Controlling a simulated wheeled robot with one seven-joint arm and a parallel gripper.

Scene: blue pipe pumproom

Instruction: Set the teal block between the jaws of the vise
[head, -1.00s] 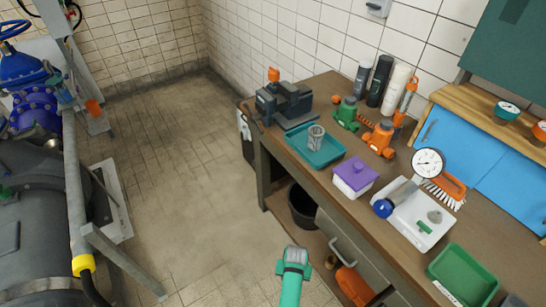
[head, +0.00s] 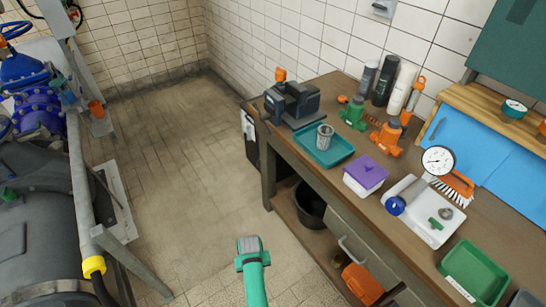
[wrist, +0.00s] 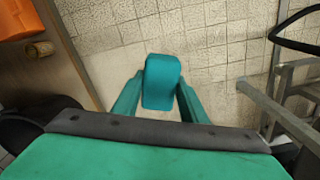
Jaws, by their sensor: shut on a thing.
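The teal block (wrist: 162,82) is held between the two teal fingers of my gripper (wrist: 159,100) in the wrist view, over the tiled floor. In the head view my gripper (head: 251,246) is low in the middle, over open floor left of the bench; I cannot make out the block there. The dark grey vise (head: 292,104) stands on the far left end of the bench, with an orange piece at its top left. My gripper is well apart from the vise. The exact gap between its jaws is hard to see.
The bench (head: 322,185) holds a teal tray (head: 344,153) with a metal cup, a purple-lidded box (head: 366,172), green and orange tools and a white tray. A black bucket (head: 310,205) is under it. Blue pumps and grey pipework (head: 80,180) stand left. The floor between is clear.

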